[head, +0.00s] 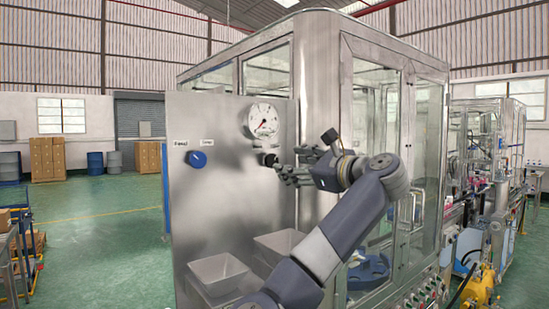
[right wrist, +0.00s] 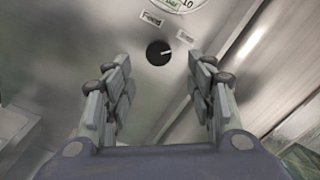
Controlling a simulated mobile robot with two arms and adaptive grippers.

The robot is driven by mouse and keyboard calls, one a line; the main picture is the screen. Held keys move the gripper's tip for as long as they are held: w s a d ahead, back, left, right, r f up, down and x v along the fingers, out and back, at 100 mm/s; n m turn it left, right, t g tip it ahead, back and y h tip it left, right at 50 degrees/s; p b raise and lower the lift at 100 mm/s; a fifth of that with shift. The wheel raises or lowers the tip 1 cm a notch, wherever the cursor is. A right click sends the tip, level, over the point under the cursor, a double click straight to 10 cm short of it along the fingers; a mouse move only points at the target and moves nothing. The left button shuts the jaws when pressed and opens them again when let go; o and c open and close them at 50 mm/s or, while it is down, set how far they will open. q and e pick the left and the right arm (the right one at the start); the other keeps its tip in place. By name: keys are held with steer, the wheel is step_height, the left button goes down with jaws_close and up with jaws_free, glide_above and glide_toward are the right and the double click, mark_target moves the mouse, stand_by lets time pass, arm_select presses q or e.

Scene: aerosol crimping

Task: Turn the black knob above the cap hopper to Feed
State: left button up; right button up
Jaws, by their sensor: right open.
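The black knob (head: 268,159) is on the steel panel below a round gauge, partly hidden by my right gripper (head: 288,174). In the right wrist view the knob (right wrist: 159,53) lies ahead, between and beyond the fingertips. Its white mark points right and slightly up, towards the blurred right-hand label (right wrist: 185,36). The Feed label (right wrist: 152,19) is above the knob, slightly left. My right gripper (right wrist: 163,72) is open and empty, fingers towards the panel, with the knob apart from both. Below the knob is a grey hopper (head: 279,244), presumably the cap hopper. My left gripper is out of view.
A blue knob (head: 197,159) with two labels above it is left on the same panel (head: 220,200). A second grey hopper (head: 217,272) stands at lower left. The gauge (head: 263,120) is just above the black knob. A glazed cabinet (head: 375,110) rises at right, behind my arm.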

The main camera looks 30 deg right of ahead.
mark_target(273, 162)
steer(key=w, duration=0.2)
steer(key=w+p, duration=0.1)
steer(key=w, duration=0.1)
steer(key=w+p, duration=0.1)
steer(key=w, duration=0.1)
steer(key=shift+w+a, duration=0.25)
steer(key=shift+a, duration=0.15)
steer(key=shift+w+f, duration=0.1)
steer(key=shift+w, duration=0.35)
steer(key=c, duration=1.1)
